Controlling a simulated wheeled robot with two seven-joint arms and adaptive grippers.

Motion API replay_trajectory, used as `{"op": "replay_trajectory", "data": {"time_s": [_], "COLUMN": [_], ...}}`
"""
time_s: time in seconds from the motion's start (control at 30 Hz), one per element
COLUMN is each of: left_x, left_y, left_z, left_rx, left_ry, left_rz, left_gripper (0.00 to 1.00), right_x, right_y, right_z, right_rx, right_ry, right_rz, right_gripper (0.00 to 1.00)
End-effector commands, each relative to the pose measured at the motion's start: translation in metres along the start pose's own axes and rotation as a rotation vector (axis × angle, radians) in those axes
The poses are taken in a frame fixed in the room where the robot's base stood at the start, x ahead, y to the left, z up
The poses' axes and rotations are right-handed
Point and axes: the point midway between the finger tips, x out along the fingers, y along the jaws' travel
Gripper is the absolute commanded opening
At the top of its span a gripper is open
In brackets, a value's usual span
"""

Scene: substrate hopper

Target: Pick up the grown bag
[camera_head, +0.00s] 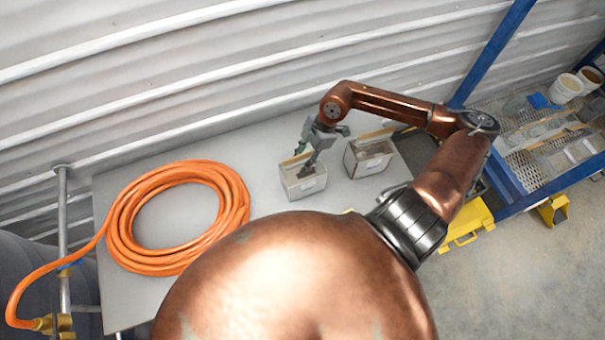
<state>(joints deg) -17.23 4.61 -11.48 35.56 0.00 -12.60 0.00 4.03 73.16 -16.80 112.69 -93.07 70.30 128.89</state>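My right gripper (320,142) hangs from the bent copper arm above the left of two small open boxes on the pale table. A grey piece extends below it into that left box (304,188); whether this is a finger or a separate tool is too small to tell. The right box (371,167) stands beside it, with brownish contents and a pale label on its front. I cannot pick out a grown bag for certain; either box could be it. The gripper's finger opening is unclear at this size. My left gripper is not in view.
A coiled orange hose (128,231) covers the left of the table (265,150). A corrugated wall stands behind. At the right are a blue-framed rack (535,198) with white buckets (566,88) and a yellow item (466,226). My large copper body part hides the table's front.

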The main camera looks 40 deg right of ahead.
Motion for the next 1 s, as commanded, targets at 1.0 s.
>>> {"op": "replay_trajectory", "data": {"time_s": [1.0], "left_x": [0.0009], "left_y": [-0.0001], "left_z": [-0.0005], "left_rx": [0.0], "left_ry": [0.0], "left_rz": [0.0], "left_gripper": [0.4], "right_x": [0.0033], "right_y": [-0.0013], "right_z": [0.0022], "right_rx": [0.001], "right_ry": [-0.003], "right_rz": [-0.004], "right_gripper": [0.0]}}
